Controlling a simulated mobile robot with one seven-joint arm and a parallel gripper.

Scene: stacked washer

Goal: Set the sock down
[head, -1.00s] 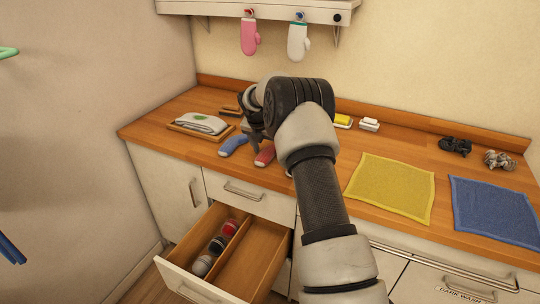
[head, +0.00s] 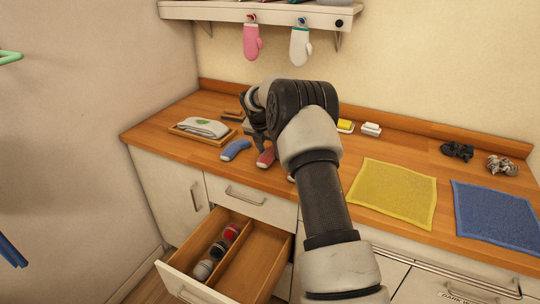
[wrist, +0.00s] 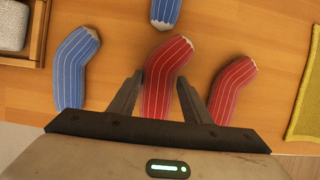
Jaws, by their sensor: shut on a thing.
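My gripper (wrist: 158,78) is shut on a red sock with pale stripes (wrist: 165,65), which lies between its two fingers in the wrist view. The held sock is close over or on the wooden counter (head: 160,130); I cannot tell if it touches. A second red striped sock (wrist: 232,90) lies just right of the fingers. A blue striped sock (wrist: 74,70) lies to the left, and another blue one (wrist: 165,10) shows at the top edge. In the head view my arm hides most of the gripper; a blue sock (head: 236,149) and a red sock (head: 266,157) show beside it.
A yellow cloth (head: 395,192) and a blue cloth (head: 497,212) lie to the right. An open drawer (head: 262,262) below holds several rolled socks. Two dark and patterned bundles (head: 457,150) sit at the far right.

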